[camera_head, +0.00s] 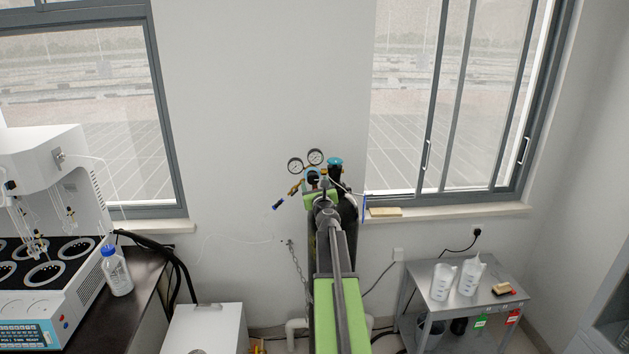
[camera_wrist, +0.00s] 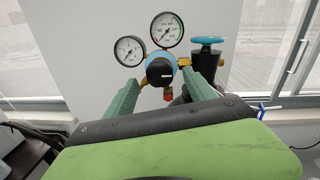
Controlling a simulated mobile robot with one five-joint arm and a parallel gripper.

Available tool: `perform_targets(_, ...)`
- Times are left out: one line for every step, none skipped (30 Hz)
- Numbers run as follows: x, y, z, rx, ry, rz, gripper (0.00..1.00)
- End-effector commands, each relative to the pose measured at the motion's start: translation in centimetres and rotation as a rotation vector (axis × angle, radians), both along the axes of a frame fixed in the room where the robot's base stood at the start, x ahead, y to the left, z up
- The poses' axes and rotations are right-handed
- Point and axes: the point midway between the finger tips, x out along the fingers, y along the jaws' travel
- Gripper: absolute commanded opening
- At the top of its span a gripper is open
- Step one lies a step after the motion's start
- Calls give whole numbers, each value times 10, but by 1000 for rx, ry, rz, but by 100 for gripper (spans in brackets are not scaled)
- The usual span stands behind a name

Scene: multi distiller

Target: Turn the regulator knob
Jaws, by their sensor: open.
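The regulator has two round white-faced gauges (camera_wrist: 167,30) and a round black knob (camera_wrist: 160,72) with a light blue rim behind it. In the wrist view the knob is just above and between the tips of my green fingers. My gripper (camera_wrist: 163,86) is open, one finger on each side below the knob, with a visible gap between them. I cannot tell how far the tips are from the knob in depth. In the head view the regulator's gauges (camera_head: 315,157) show beyond my arm, which hides much of the regulator and the cylinder.
A teal handwheel (camera_wrist: 207,40) on a black valve stands right of the knob. A metal cart (camera_head: 423,298) with white jugs (camera_head: 470,276) stands at the right. A white instrument (camera_head: 50,190) and a blue-capped bottle (camera_head: 117,272) are on the left bench. Windows flank the wall.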

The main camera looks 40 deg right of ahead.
Motion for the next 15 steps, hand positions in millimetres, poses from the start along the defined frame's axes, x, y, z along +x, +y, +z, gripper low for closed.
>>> perform_targets(12, -9, 0, 0, 0, 0, 64)
perform_targets(16, -12, 0, 0, 0, 0, 64)
perform_targets(20, -16, 0, 0, 0, 0, 64)
perform_targets(24, -18, 0, 0, 0, 0, 64)
perform_targets(26, -20, 0, 0, 0, 0, 64)
perform_targets(29, -22, 0, 0, 0, 0, 64)
perform_targets(31, -23, 0, 0, 0, 0, 64)
perform_targets(32, -24, 0, 0, 0, 0, 64)
perform_targets(33, -25, 0, 0, 0, 0, 64)
perform_targets(33, -25, 0, 0, 0, 0, 64)
perform_targets(33, -25, 0, 0, 0, -1, 64)
perform_targets(33, -25, 0, 0, 0, -1, 64)
perform_targets(33, -25, 0, 0, 0, -1, 64)
perform_targets(33, -25, 0, 0, 0, -1, 64)
perform_targets(33, -25, 0, 0, 0, -1, 64)
